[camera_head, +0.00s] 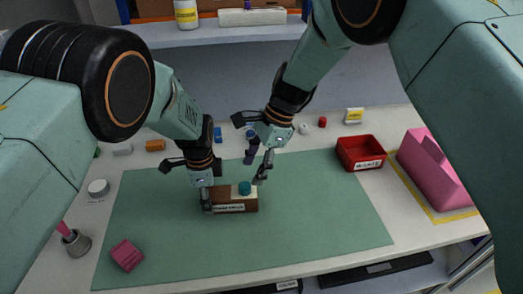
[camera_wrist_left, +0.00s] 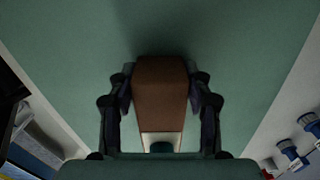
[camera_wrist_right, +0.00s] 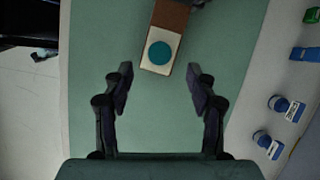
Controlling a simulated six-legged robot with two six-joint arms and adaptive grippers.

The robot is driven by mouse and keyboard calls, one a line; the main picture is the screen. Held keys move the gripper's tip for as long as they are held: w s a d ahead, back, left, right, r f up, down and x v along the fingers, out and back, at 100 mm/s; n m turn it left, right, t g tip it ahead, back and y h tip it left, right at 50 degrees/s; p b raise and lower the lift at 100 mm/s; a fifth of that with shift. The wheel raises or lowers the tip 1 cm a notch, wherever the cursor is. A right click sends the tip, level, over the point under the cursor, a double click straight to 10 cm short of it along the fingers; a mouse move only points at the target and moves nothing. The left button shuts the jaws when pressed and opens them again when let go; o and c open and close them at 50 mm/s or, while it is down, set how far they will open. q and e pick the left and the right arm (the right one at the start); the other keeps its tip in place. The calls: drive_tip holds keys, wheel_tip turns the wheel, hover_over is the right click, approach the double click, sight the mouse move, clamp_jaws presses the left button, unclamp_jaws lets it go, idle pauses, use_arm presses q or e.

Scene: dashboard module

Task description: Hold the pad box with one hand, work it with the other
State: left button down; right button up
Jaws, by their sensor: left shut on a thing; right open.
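The pad box (camera_head: 236,207) is a brown block with a labelled front, lying on the green mat (camera_head: 300,225). A cream pad with a round teal knob (camera_head: 244,187) is at its right end. My left gripper (camera_head: 207,208) is shut on the box's left end; the left wrist view shows both fingers against the brown sides (camera_wrist_left: 160,85). My right gripper (camera_head: 262,178) is open and empty, just right of and above the knob. In the right wrist view the knob (camera_wrist_right: 159,53) lies ahead, beyond the open fingertips (camera_wrist_right: 158,85).
A red bin (camera_head: 360,153) and a pink holder (camera_head: 435,170) stand at the right. A pink block (camera_head: 127,255) lies at the mat's front left, beside a grey cup (camera_head: 76,243). Several small blue items stand behind the mat. The mat right of the box is clear.

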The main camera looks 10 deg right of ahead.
sight(246, 185)
drive_tip(key=shift+x, duration=2.5)
drive_tip(key=shift+c, duration=0.2)
drive_tip(key=c, duration=1.1)
drive_tip(key=shift+c, duration=0.2)
drive_tip(key=shift+r, duration=0.15)
drive_tip(key=shift+r, duration=2.9)
use_arm(q)
drive_tip(key=shift+c, duration=2.4)
unclamp_jaws()
